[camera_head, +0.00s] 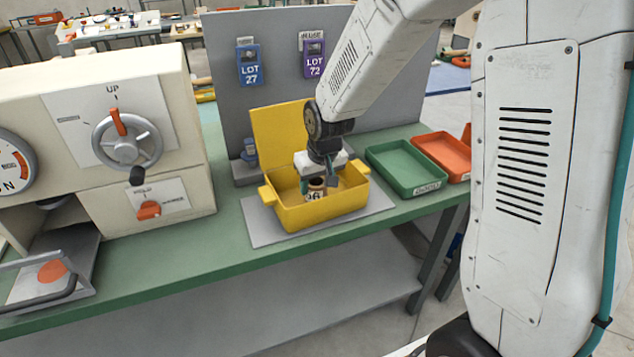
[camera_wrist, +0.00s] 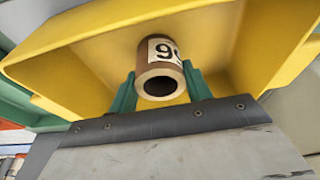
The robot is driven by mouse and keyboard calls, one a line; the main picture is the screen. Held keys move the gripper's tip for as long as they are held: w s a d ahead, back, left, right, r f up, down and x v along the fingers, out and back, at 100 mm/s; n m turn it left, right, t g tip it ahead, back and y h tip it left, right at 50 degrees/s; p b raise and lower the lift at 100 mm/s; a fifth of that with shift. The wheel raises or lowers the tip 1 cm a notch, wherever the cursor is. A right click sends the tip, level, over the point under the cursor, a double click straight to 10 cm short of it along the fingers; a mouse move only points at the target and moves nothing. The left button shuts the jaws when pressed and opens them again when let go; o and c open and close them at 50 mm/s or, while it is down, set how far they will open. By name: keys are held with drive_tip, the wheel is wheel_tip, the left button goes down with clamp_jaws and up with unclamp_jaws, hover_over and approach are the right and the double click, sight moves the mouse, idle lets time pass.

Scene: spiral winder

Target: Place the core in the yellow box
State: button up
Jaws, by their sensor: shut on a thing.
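The core is a small brown hollow cylinder (camera_wrist: 150,57) with a pale rim and a white label with black digits, seen in the wrist view. My gripper (camera_wrist: 160,88) has green fingers, one on each side of the core, shut on it. In the head view the core (camera_head: 316,188) is inside the opening of the yellow box (camera_head: 307,215), below my gripper (camera_head: 318,180). The yellow box has its lid raised at the back and stands on a grey plate on the green bench. I cannot tell whether the core touches the box floor.
A green tray (camera_head: 378,150) and an orange tray (camera_head: 462,172) stand right of the box. A beige machine with a handwheel (camera_head: 122,142) stands to the left. A grey panel (camera_head: 226,60) with LOT 27 and LOT 72 tags rises behind. The bench front (camera_head: 190,245) is clear.

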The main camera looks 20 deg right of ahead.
drive_tip(key=o, duration=1)
drive_tip(key=shift+f, duration=0.1)
drive_tip(key=v, duration=1.2)
drive_tip(key=shift+m+g, duration=0.4)
drive_tip(key=shift+g, duration=0.5)
drive_tip(key=s+d+r, duration=0.1)
drive_tip(key=s+r, duration=0.1)
drive_tip(key=s, duration=0.7)
drive_tip(key=s+d+r, duration=0.1)
drive_tip(key=s+r, duration=0.1)
drive_tip(key=s, duration=0.7)
drive_tip(key=s+d+r, duration=0.1)
drive_tip(key=s+r, duration=0.1)
drive_tip(key=s, duration=0.7)
drive_tip(key=shift+s+r, duration=0.3)
drive_tip(key=shift+s, duration=0.1)
